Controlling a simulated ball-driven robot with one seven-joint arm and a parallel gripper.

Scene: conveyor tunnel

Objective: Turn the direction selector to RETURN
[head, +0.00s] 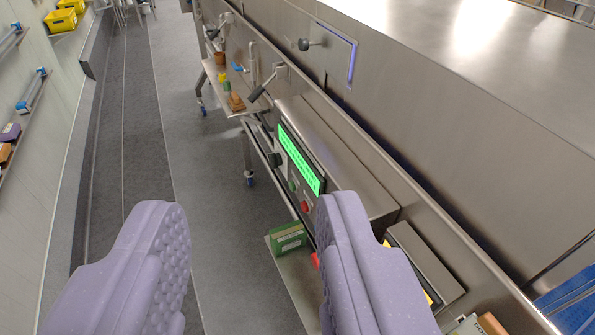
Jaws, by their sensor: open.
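A control panel with a lit green display (300,160) is on the side of the steel machine, ahead of and between my fingers. A dark round knob (275,160) sits at the panel's far lower edge; it may be the direction selector, but its markings and pointer are too small to read. A green button (293,186) and a red button (305,207) are nearer along the same edge. My gripper (252,215) has two lilac padded fingers, wide apart and empty. It is short of the panel, and its right finger covers part of the panel's near end.
A green box (288,238) stands on a low steel shelf (295,285) below the panel. Black-handled levers (262,90) jut out beyond it, above a small side table (225,88) with items. The grey floor (185,130) at left is open.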

